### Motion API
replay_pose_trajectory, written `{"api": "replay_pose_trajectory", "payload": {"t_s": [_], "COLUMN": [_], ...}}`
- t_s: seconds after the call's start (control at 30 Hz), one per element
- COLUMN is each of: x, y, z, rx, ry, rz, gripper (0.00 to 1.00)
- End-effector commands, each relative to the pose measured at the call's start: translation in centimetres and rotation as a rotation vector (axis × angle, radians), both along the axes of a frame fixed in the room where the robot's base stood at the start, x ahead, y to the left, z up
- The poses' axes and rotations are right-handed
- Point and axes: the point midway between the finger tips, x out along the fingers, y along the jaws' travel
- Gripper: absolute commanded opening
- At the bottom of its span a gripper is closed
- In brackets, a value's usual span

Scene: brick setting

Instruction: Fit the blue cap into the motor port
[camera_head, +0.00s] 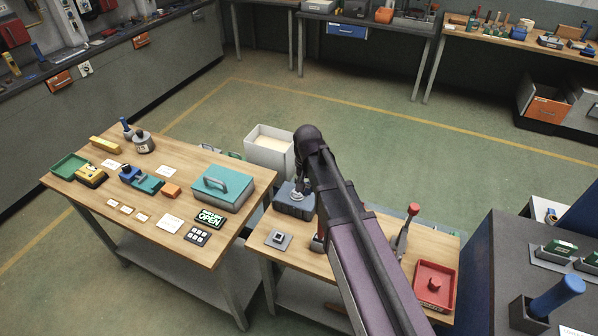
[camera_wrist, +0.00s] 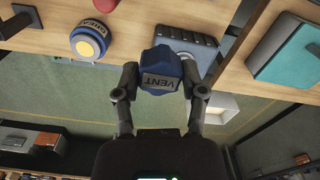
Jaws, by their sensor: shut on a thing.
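In the wrist view my gripper (camera_wrist: 160,88) is shut on a blue cap (camera_wrist: 160,68) marked VENT, with one finger on each side. The dark ribbed motor housing (camera_wrist: 200,42) shows behind the held cap, which covers part of it. In the head view the motor (camera_head: 293,204) stands on the right-hand bench, and my gripper is over it, mostly hidden by my arm. The held cap cannot be made out there. I cannot tell the gap between cap and motor, and the port is not clearly visible. A second blue round cap (camera_wrist: 88,42) with a yellow centre sits on the bench.
A teal toolbox (camera_head: 222,184) stands on the left table, among small parts and cards. A grey plate with a square post (camera_head: 278,240), a red-knobbed lever (camera_head: 405,228) and a red tray (camera_head: 434,285) are on the motor's bench. A white bin (camera_head: 270,148) stands behind.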

Motion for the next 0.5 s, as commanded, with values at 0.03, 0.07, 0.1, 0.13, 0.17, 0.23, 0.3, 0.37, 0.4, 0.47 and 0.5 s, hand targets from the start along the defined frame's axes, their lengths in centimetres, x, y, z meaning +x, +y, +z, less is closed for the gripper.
{"api": "replay_pose_trajectory", "payload": {"t_s": [0.03,0.07,0.1,0.13,0.17,0.23,0.3,0.37,0.4,0.47,0.5], "x": [1.2,1.8,2.6,3.2,3.9,5.5,7.3,8.7,9.6,10.9,11.6], "y": [0.3,0.5,0.7,0.9,1.0,1.5,1.9,2.3,2.5,2.8,3.0], "z": [-0.8,-1.1,-1.5,-1.9,-2.2,-3.1,-3.9,-4.6,-5.1,-5.7,-6.0], "rx": [0.0,0.0,0.0,0.0,0.0,0.0,0.0,0.0,0.0,0.0,0.0], "ry": [0.0,0.0,0.0,0.0,0.0,0.0,0.0,0.0,0.0,0.0,0.0], "rz": [-0.004,-0.006,-0.01,-0.013,-0.016,-0.023,-0.03,-0.036,-0.041,-0.047,-0.051], "gripper": [0.06,0.06,0.06,0.06,0.06,0.06,0.06,0.06,0.06,0.06,0.06]}}
